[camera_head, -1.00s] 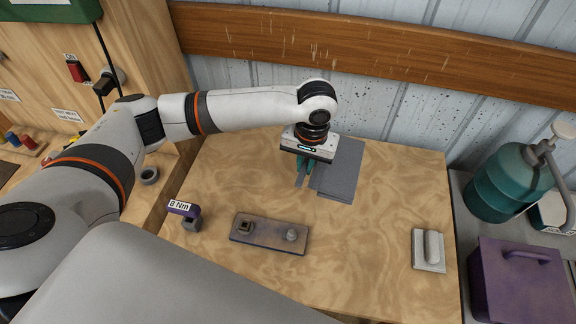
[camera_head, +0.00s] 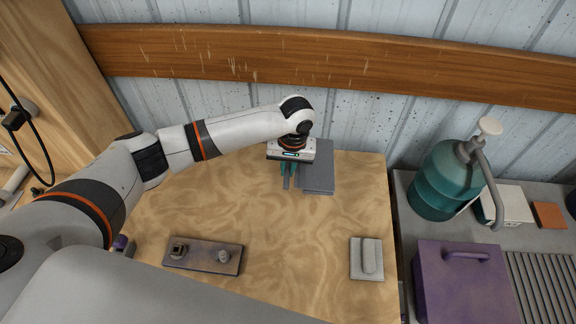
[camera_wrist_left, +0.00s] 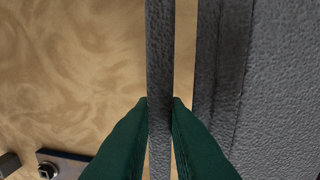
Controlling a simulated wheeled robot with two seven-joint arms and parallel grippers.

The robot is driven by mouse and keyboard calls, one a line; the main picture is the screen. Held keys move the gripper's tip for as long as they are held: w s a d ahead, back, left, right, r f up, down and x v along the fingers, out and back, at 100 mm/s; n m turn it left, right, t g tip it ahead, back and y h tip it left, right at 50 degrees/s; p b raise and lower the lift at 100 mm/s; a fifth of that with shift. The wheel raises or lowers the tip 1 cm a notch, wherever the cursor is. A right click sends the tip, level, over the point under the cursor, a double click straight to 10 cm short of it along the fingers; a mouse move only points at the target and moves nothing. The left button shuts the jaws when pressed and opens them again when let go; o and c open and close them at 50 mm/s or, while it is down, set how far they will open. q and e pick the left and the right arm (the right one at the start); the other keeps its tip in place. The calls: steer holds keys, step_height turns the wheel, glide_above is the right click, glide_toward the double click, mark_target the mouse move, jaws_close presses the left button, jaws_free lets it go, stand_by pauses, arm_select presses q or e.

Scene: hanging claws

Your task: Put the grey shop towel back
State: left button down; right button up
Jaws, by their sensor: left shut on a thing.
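My left gripper (camera_head: 288,174) points down over the wooden table, its green fingers closed on a thin grey shop towel (camera_head: 287,183). In the left wrist view the towel (camera_wrist_left: 160,50) is a dark grey, textured strip seen edge-on, pinched between the two fingertips (camera_wrist_left: 160,106). Just right of it lies a flat grey stack (camera_head: 319,168), which looks like folded towels. A narrow strip of table shows between the held towel and the stack (camera_wrist_left: 280,90) in the wrist view. Whether the towel's lower edge touches the table cannot be told. My right gripper is not in view.
A metal plate with two fittings (camera_head: 203,257) lies at front left of the table (camera_head: 290,235); a light grey block (camera_head: 366,259) sits front right. Right of the table stand a teal pump bottle (camera_head: 440,185) and purple box (camera_head: 464,285). The table's middle is clear.

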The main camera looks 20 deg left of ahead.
arm_select(q)
steer(key=shift+w+d+r+p, duration=0.1)
steer(key=shift+d+r+p, duration=0.1)
steer(key=shift+p, duration=0.3)
steer(key=shift+f, duration=0.75)
steer(key=shift+f+b, duration=0.8)
steer(key=shift+f, duration=1.55)
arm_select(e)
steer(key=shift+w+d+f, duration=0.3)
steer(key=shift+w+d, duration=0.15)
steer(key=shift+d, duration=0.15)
arm_select(q)
steer(key=shift+f, duration=0.1)
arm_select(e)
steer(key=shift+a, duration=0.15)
arm_select(q)
steer(key=shift+f+b, duration=0.65)
steer(key=shift+f, duration=0.9)
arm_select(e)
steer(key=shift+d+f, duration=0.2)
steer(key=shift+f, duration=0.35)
arm_select(q)
steer(key=c, duration=1.3)
jaws_free()
steer(key=shift+c, duration=0.2)
steer(key=shift+a, duration=0.1)
